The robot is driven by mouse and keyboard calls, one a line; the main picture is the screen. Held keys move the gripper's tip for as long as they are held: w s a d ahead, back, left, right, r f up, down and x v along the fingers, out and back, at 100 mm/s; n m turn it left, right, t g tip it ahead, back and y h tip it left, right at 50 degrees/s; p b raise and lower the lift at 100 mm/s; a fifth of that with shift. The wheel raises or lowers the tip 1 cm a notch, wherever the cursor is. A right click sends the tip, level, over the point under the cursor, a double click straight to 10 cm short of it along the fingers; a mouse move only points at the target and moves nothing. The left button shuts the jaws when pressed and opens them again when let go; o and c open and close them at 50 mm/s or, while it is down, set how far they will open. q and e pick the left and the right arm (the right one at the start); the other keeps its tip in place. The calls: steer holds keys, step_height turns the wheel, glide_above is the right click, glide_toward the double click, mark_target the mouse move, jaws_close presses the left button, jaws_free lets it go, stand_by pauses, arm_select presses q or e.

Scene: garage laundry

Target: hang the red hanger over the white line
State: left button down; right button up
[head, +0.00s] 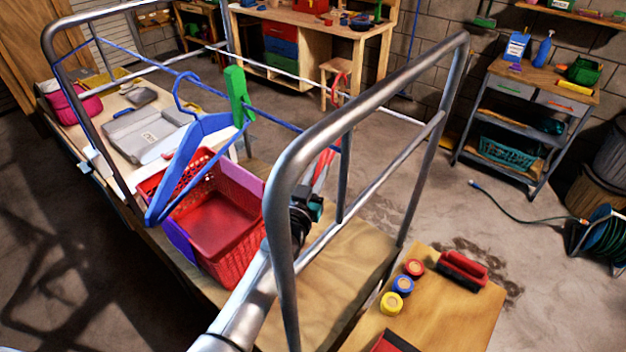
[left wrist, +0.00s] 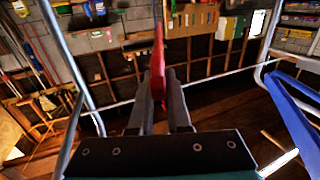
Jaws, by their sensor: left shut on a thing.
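My left gripper (head: 312,196) reaches in from the bottom, partly hidden behind the rack's metal tube. It is shut on the red hanger (head: 325,168), whose body is tilted and partly covered by the tube. The hanger's hook (head: 341,78) points up and overlaps the white line (head: 285,74) in the head view; I cannot tell whether it is over the line or apart. In the left wrist view, the red hanger (left wrist: 158,62) stands edge-on between the fingers, and the white line (left wrist: 232,73) crosses behind them.
A blue hanger (head: 192,150) hangs on the blue line (head: 285,123), with a green clip (head: 237,95) beside it. The metal rack frame (head: 365,100) stands close around my arm. A red basket (head: 225,225) sits below. Yellow, blue and red round items lie on the front-right board (head: 440,320).

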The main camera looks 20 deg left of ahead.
arm_select(q)
steer(key=shift+w+d+f+b, duration=0.15)
steer(key=shift+w+d+b, duration=0.15)
steer(key=shift+w, duration=0.3)
steer(key=shift+f+b, duration=1.55)
steer(key=shift+f, duration=0.3)
steer(key=c, duration=0.8)
jaws_free()
steer(key=shift+s, duration=0.15)
steer(key=s, duration=1.5)
steer(key=shift+a, duration=0.35)
steer(key=shift+s, duration=0.1)
